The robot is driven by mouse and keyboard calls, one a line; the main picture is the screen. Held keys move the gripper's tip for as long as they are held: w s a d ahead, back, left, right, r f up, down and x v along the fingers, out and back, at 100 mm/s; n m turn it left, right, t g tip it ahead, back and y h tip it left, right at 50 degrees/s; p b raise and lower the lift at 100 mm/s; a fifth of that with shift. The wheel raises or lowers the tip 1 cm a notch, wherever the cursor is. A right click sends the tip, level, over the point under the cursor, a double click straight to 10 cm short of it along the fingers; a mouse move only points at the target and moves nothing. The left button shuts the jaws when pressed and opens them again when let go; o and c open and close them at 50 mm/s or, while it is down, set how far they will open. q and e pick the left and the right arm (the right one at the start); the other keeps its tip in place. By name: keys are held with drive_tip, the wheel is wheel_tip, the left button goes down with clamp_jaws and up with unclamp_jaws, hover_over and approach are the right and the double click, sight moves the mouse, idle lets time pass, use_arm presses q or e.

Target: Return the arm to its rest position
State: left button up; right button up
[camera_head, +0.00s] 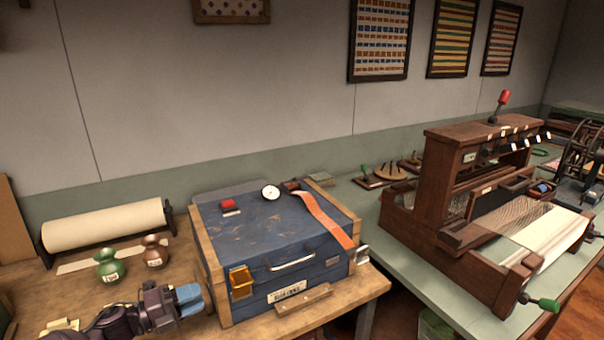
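My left gripper (189,299) is at the lower left of the head view, its dark arm coming in from the bottom left edge. Its light blue fingertips point right, in front of the left front corner of a blue case (270,244). I see nothing held in it, and the gap between its fingers is not clear. My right gripper is not in view.
The blue case with wooden sides stands on the wooden bench (352,296). A green vase (110,268) and a brown vase (154,252) stand left, before a paper roll (105,226). A wooden loom (470,215) fills the green table (402,262) at right.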

use_arm(q)
drive_tip(key=s+f+n+y, duration=0.5)
drive_tip(key=s+n, duration=0.3)
drive_tip(key=n, duration=0.1)
drive_tip(key=s+d+f+n+y, duration=0.1)
drive_tip(key=s+f+n+y, duration=0.3)
drive_tip(key=s+n, duration=0.4)
drive_tip(key=s+f+n+t+y, duration=0.1)
drive_tip(key=s+f+n+y, duration=0.4)
drive_tip(key=s+n, duration=0.3)
drive_tip(key=n, duration=0.3)
drive_tip(key=shift+d+f+n+y, duration=0.3)
drive_tip(key=shift+d, duration=0.05)
drive_tip(key=shift+s, duration=0.1)
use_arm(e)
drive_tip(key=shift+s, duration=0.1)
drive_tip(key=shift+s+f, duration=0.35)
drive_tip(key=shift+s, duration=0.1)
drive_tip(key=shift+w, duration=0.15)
